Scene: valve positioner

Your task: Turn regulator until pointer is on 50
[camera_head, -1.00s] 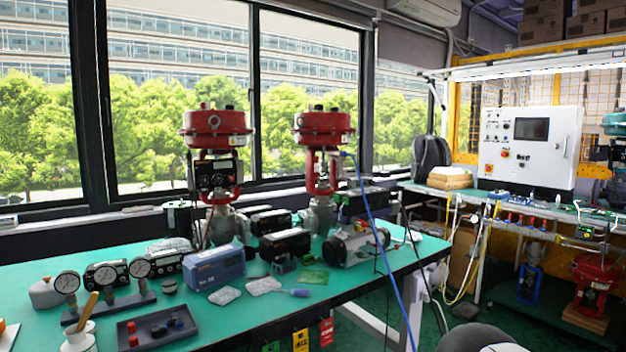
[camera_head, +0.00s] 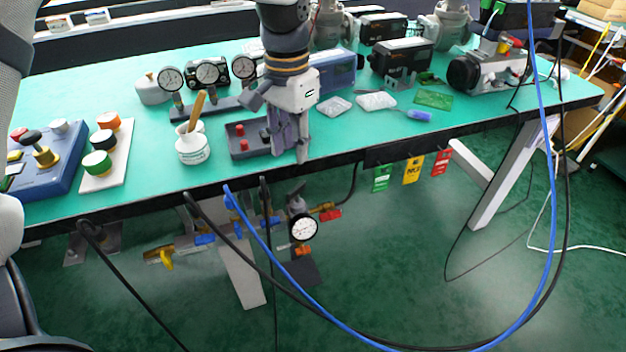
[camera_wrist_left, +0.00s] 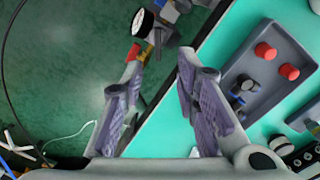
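A round gauge (camera_head: 303,227) with a white dial and black rim sits on a pipe assembly (camera_head: 205,240) below the table's front edge. Its pointer reading is too small to tell. Brass, blue and red fittings surround it; I cannot tell which part is the regulator. The gauge also shows at the top of the left wrist view (camera_wrist_left: 142,22). My left gripper (camera_head: 291,152) hangs over the table's front edge, above the gauge and apart from it. In the left wrist view my left gripper (camera_wrist_left: 160,65) has its fingers apart, with nothing between them. My right gripper is not in view.
The green table (camera_head: 90,200) carries a dark tray (camera_head: 240,143) with red knobs, beside my left gripper, and a white jar (camera_head: 193,150). Blue and black hoses (camera_head: 420,345) loop in front of the under-table pipes. Hanging tags (camera_head: 413,170) are to the right.

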